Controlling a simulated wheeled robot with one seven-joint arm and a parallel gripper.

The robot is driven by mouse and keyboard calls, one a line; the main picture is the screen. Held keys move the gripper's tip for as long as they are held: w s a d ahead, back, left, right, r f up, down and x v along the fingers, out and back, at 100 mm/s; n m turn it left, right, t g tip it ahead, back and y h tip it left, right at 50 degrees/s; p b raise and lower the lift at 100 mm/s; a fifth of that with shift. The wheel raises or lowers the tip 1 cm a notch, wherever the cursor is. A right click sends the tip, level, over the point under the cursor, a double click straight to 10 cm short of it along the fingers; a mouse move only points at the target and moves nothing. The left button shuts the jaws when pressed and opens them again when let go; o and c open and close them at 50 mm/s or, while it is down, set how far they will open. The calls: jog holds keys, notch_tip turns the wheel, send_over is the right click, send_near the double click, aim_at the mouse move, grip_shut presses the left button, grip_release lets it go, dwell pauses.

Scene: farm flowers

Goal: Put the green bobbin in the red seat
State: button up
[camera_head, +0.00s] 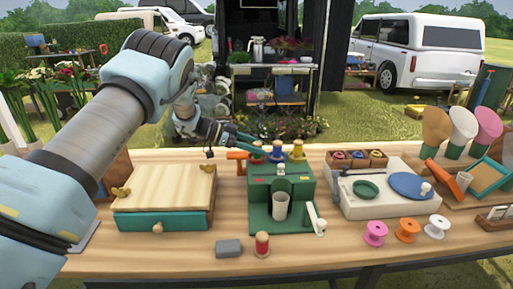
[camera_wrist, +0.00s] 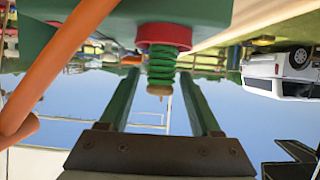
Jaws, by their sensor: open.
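In the wrist view, the green bobbin (camera_wrist: 163,65) has a ribbed green body and a small wooden end. It joins the red seat (camera_wrist: 163,36), a red ring on the green stand, with its end inside or against the ring; the picture appears upside down. My gripper (camera_wrist: 160,88) is open, its two green fingers on either side of the bobbin's wooden end, with visible gaps. In the head view, my gripper (camera_head: 256,143) is at the back left of the green stand (camera_head: 262,196). The green bobbin is too small to make out clearly there.
An orange bar (camera_wrist: 52,65) crosses the left of the wrist view. A wooden box (camera_head: 165,187) stands left of the stand. A red spool (camera_head: 262,244) and a grey block (camera_head: 228,247) lie in front. A pale tray (camera_head: 385,205) and pink, orange and white spools are right.

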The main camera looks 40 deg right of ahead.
jog(key=b+v, duration=0.3)
jog(key=v, duration=0.8)
jog(key=shift+w+a+r, duration=0.15)
jog(key=shift+w+a, duration=0.1)
jog(key=shift+a, duration=0.05)
